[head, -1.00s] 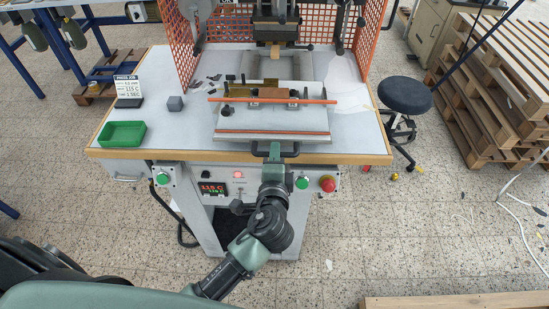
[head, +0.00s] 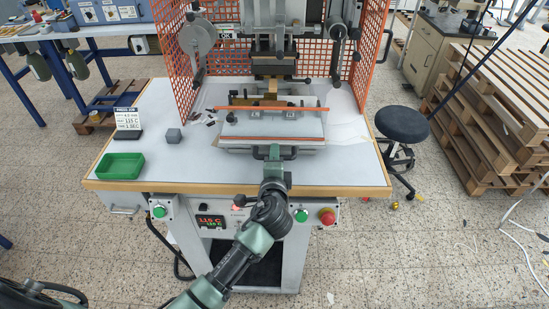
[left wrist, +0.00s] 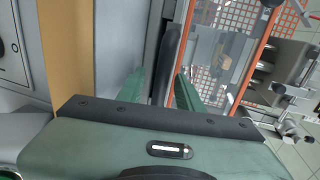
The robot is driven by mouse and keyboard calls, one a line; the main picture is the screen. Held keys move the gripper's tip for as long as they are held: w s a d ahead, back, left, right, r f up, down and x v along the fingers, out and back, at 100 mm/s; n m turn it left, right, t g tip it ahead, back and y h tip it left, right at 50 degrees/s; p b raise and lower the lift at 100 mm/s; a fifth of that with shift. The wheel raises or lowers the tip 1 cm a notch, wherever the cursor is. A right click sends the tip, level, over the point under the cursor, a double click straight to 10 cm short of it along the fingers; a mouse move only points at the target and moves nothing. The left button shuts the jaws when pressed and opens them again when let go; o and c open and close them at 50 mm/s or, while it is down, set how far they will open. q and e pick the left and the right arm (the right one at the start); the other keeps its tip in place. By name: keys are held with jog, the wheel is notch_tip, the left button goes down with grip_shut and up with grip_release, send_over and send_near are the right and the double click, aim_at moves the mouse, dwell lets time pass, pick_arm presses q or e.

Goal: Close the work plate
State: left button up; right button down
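The work plate (head: 240,131) is a light grey slab on the press table, with an orange bar and small clamps on top. Its black front handle (head: 291,152) faces me. My left gripper (head: 273,153) is at this handle, its arm rising from below. The plate lies in front of and partly below the press head (head: 273,67). My right gripper is not in view.
Orange mesh guards (head: 205,62) flank the press. A black stool (head: 402,124) stands right, beside stacked pallets (head: 490,95).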

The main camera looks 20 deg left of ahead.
pick_arm(q)
jog(key=b+v, duration=0.1)
jog(key=v, duration=0.7)
jog(key=shift+b, duration=0.35)
jog(key=shift+w, duration=0.1)
jog(key=shift+c, duration=0.2)
